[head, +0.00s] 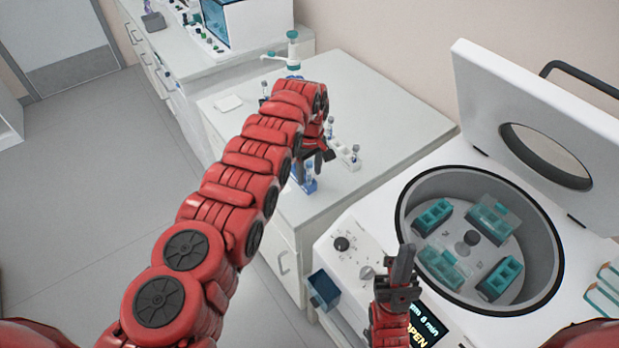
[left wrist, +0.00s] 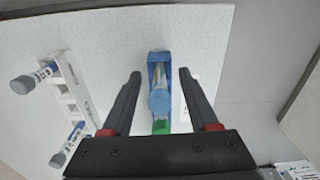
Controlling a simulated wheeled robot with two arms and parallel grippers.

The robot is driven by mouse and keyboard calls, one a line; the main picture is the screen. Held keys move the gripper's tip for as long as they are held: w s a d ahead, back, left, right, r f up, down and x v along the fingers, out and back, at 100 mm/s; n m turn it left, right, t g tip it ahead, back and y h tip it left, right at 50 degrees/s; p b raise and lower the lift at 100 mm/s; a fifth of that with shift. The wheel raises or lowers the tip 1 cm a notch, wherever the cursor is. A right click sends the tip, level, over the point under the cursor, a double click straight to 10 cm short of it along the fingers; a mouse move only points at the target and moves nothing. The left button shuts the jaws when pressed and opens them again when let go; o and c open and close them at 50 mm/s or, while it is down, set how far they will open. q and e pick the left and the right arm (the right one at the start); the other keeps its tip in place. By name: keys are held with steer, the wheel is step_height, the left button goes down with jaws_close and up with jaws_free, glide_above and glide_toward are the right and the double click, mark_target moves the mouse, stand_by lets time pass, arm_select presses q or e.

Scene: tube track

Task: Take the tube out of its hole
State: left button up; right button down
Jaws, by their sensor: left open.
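A tube with a blue cap (left wrist: 160,102) sits in a blue holder (left wrist: 158,57) in the left wrist view, seen nearly end-on. In the head view the blue holder (head: 307,185) stands on the white counter just below my left gripper (head: 312,160). My left gripper (left wrist: 160,75) is open, with one finger on each side of the tube and visible gaps between. The tube's lower part is hidden in the holder. My right gripper (head: 403,262) is beside the centrifuge front, its fingers seen edge-on, so its opening is unclear.
A white rack (head: 345,153) with grey-capped tubes stands right of the holder; it also shows in the left wrist view (left wrist: 68,92). The open centrifuge (head: 408,215) with its raised lid (head: 530,110) fills the right. Bare counter lies at the front left.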

mark_target(310, 162)
arm_select(q)
steer(key=shift+r, duration=0.1)
jaws_close()
steer(key=shift+r+p, duration=0.45)
steer(key=shift+r, duration=0.05)
step_height(310, 162, up, 4)
steer(key=p, duration=0.3)
steer(key=shift+r+p, duration=0.2)
steer(key=shift+p, duration=0.1)
step_height(310, 162, up, 4)
steer(key=shift+r+p, duration=0.1)
steer(key=shift+p, duration=0.55)
steer(key=shift+r, duration=0.2)
step_height(310, 162, up, 6)
steer(key=b, duration=0.1)
steer(key=shift+r, duration=0.2)
